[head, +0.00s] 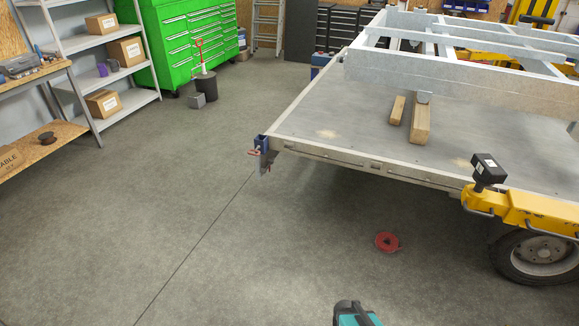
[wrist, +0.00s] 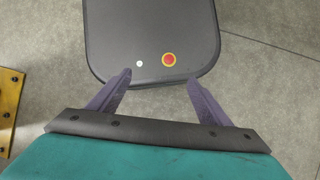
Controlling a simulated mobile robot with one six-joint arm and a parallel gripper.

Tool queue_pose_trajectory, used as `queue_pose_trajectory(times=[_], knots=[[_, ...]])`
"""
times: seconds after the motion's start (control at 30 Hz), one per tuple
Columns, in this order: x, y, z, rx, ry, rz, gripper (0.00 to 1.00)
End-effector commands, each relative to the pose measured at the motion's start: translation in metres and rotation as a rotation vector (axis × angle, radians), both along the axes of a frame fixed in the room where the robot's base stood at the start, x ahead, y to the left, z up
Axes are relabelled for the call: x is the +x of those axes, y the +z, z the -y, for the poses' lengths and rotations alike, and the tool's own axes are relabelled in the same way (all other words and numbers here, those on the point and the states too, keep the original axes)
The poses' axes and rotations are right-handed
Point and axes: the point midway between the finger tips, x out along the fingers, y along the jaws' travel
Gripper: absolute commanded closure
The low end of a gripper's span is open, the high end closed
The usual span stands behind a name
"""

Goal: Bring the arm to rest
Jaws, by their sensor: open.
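My gripper (wrist: 159,78) is open in the wrist view, its two purple fingers spread apart with nothing between them. It points down over a dark rounded panel of my own base with a red button and a small white dot. In the head view only a teal and black part of my arm (head: 355,314) shows at the bottom edge. The gripper's fingers do not show there, and most of the arm is out of view.
The flat trailer (head: 330,159) stands right, with a clamp (head: 262,152) at its corner. A red reel (head: 386,242) lies on the floor. A yellow beam (head: 530,212) and wheel (head: 541,254) are lower right. Workbench (head: 70,130) and shelves (head: 112,77) stand left. The middle floor is clear.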

Motion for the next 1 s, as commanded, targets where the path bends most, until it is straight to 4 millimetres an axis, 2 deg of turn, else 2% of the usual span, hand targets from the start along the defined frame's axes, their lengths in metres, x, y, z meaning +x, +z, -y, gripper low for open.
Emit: queue_pose_trajectory(times=[0.1, 0.3, 1.0], knots=[[-0.0022, 0.0014, 0.0094, 0.032, 0.139, -0.006, 0.28], [-0.0028, 0.0019, 0.0139, 0.088, 0.251, -0.008, 0.28], [-0.0026, 0.0018, 0.0134, 0.097, 0.265, -0.007, 0.28]])
